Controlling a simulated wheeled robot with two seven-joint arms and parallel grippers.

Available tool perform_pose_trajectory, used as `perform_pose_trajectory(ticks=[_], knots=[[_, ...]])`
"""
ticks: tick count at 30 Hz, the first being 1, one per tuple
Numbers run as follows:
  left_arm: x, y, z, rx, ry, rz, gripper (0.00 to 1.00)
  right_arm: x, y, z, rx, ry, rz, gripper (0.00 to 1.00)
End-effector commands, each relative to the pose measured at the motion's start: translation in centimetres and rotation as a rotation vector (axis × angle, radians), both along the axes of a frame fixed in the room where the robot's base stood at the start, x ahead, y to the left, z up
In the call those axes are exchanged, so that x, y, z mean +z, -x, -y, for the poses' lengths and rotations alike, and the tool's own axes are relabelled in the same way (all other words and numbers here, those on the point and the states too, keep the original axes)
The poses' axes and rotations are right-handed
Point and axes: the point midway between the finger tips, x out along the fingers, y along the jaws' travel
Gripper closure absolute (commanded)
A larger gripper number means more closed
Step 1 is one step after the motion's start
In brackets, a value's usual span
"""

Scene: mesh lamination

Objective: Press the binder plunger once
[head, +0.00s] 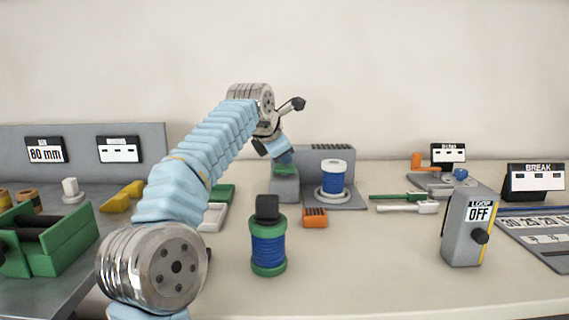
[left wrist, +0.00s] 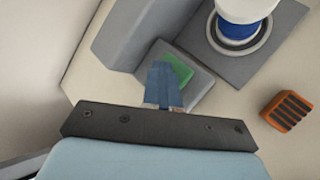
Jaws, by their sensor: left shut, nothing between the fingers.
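My left gripper (head: 284,157) is shut and empty, pointing down over a green pad (head: 286,170) on a low grey block at the back centre. In the left wrist view the shut blue fingers (left wrist: 161,68) overlap the green pad (left wrist: 182,70) and hide part of it; I cannot tell if they touch it. Beside the pad, on the same grey station, stands a blue container with a white top (head: 333,178). No part is labelled as the binder plunger, so I cannot be sure which it is. My right gripper is not in view.
A blue and green spool with a black top (head: 268,245) stands at the front centre. An orange block (head: 315,218) sits before the station. A grey LOOP OFF box (head: 468,228) stands at the right, a green holder (head: 50,245) at the left.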

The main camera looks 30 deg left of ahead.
Motion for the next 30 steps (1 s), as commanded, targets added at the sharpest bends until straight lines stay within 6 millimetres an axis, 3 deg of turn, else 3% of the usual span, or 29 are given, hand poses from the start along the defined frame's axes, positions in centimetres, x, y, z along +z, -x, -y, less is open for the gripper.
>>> perform_pose_trajectory(ticks=[20, 30], knots=[[-0.7, 0.0, 0.0, 0.001, 0.000, -0.006, 1.00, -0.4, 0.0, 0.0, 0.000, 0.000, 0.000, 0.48], [1.1, 0.0, 0.0, 0.001, 0.000, -0.006, 1.00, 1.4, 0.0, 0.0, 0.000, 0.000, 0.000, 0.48]])
